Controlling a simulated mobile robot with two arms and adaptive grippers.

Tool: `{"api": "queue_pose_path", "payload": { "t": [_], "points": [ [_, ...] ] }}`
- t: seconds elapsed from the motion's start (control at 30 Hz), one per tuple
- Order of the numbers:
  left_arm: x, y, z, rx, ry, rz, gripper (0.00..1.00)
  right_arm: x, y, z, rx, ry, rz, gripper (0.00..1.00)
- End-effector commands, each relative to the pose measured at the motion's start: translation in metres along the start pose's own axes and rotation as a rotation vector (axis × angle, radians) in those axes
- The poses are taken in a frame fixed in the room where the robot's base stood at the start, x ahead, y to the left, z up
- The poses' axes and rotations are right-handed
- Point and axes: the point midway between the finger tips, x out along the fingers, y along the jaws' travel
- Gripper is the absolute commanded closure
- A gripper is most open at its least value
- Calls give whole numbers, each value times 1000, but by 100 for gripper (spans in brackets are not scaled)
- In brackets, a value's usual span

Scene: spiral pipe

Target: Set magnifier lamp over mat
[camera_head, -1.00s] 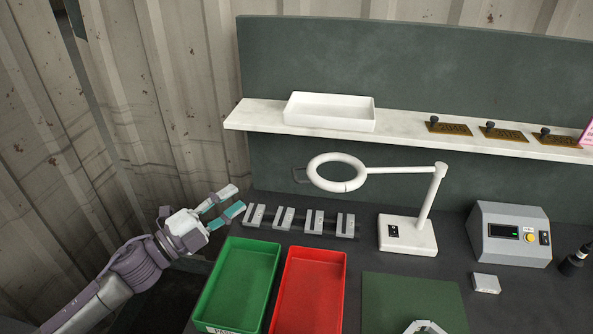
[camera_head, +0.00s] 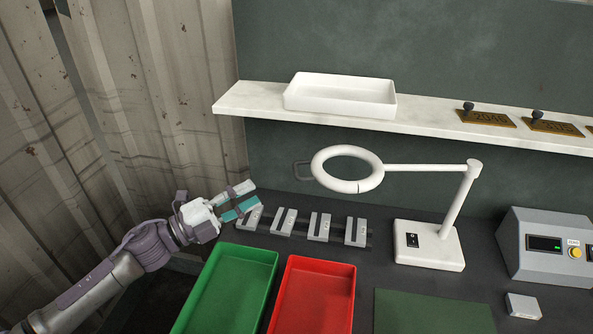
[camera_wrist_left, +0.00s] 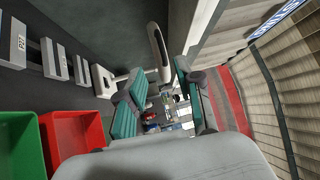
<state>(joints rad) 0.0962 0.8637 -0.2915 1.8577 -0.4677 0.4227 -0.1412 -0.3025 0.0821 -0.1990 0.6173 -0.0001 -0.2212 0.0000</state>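The white magnifier lamp (camera_head: 432,245) stands on the dark bench with its ring head (camera_head: 347,186) out to the left of its post. The green mat (camera_head: 433,311) lies in front of the lamp base, right of the ring, cut off by the lower edge. My left gripper (camera_head: 240,201) is open and empty, left of the ring and apart from it. In the left wrist view its teal fingers (camera_wrist_left: 161,101) are spread, with the ring (camera_wrist_left: 158,52) beyond them. My right gripper is not in view.
A green bin (camera_head: 228,288) and a red bin (camera_head: 314,296) sit at the front. Several grey blocks (camera_head: 319,227) stand on a rail behind them. A shelf (camera_head: 432,131) with a white tray (camera_head: 340,97) runs above. A grey control box (camera_head: 548,246) stands right.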

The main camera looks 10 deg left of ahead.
Motion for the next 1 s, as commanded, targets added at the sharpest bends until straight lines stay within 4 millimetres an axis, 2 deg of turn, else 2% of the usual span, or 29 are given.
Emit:
{"api": "queue_pose_path", "payload": {
  "t": [0.07,0.3,0.5,0.7,1.0],
  "points": [
    [17,-7,-1,1,2,-5,65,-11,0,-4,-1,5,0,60],
    [70,-7,-1,-1,1,-4,65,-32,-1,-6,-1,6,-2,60],
    [104,-5,0,0,0,-2,65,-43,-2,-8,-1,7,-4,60],
    [120,-2,-1,0,1,-1,65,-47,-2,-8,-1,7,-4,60],
    [122,-1,0,0,0,0,65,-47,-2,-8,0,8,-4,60]
  ]
}}
